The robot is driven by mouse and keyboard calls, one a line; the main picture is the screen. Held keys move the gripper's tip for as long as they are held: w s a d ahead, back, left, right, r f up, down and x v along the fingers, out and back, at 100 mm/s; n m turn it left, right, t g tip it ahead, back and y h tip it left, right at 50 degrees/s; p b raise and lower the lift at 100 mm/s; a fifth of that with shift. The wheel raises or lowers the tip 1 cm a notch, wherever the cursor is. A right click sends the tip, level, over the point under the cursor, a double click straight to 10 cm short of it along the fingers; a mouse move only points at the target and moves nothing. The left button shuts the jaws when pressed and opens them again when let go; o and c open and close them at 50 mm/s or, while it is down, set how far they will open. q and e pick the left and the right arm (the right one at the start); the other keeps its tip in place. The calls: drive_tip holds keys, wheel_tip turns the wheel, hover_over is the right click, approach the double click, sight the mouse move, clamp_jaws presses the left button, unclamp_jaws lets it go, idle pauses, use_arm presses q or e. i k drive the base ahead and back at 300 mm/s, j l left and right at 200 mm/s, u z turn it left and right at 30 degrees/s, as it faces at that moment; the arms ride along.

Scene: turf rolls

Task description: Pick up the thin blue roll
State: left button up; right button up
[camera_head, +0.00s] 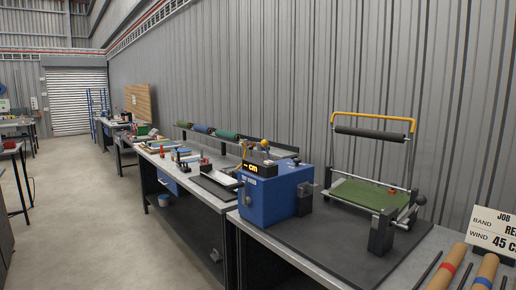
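A small blue roll (201,128) sits on a long rail along the back of the middle workbench, between two green rolls, one on its left (183,125) and one on its right (226,135). It is far off and small, so its thickness is hard to judge. At the bottom right, a tan roll with a blue band (486,270) lies beside a tan roll with a red band (447,268); both are cut by the frame edge. Neither of my grippers shows in the head view.
A blue machine with a lit display (273,195) and a winding frame with a green sheet (370,194) stand on the near bench. A job sign (494,232) is at right. Tools lie on the middle bench (207,190). The floor (95,220) at left is clear.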

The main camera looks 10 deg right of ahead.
sight(198, 127)
drive_tip(key=i+j+u, duration=0.3)
drive_tip(key=i, duration=0.25)
drive_tip(key=i+j+u, duration=0.35)
drive_tip(key=i, duration=0.2)
drive_tip(key=i+u, duration=0.3)
drive_tip(key=i, duration=2.3)
